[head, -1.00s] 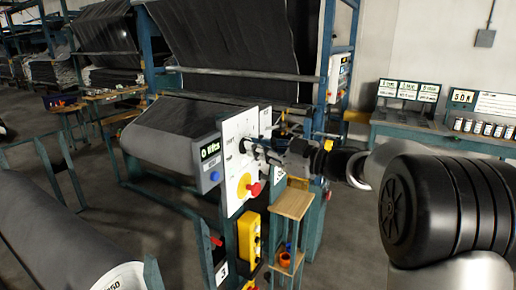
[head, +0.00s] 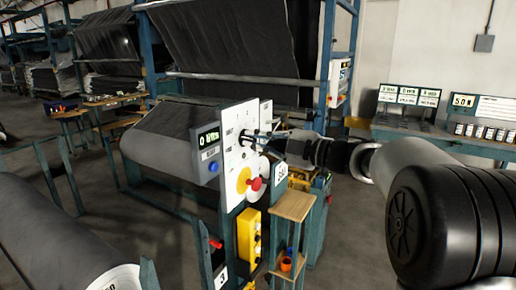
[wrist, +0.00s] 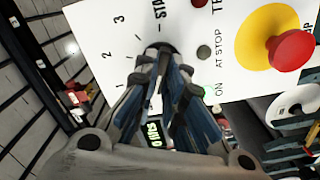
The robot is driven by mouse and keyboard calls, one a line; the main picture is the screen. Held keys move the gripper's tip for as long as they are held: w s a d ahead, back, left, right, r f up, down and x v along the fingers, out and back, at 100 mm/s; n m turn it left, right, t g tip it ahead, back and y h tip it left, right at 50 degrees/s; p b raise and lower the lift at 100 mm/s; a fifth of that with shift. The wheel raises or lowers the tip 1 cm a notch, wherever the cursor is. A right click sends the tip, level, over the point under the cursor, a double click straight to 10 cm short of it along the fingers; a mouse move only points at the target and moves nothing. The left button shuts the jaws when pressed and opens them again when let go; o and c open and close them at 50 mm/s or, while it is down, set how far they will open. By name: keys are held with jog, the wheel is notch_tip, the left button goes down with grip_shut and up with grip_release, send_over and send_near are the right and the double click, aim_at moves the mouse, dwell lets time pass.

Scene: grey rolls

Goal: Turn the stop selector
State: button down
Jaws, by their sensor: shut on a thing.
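The stop selector (wrist: 172,46) shows only as a dark round edge on the white control panel (wrist: 235,80), behind my fingertips in the wrist view. My gripper (wrist: 166,58) is shut on it, and the fingers hide most of the knob and its pointer. Printed numbers and tick marks surround it. In the head view, my gripper (head: 250,137) reaches the face of the white panel (head: 236,165) from the right. The knob cannot be made out there.
A red mushroom button on a yellow disc (head: 249,184) sits below the selector. A display box (head: 207,150) is on the panel's left side. A yellow box (head: 249,233) and a small wooden stand (head: 293,206) are below. A large grey roll (head: 60,245) lies at left.

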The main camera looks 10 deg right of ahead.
jog(key=shift+f+n+b, duration=0.2)
jog(key=shift+n+b, duration=2.35)
jog(key=shift+n, duration=1.05)
jog(key=c, duration=1.7)
grip_release()
jog(key=v, duration=1.2)
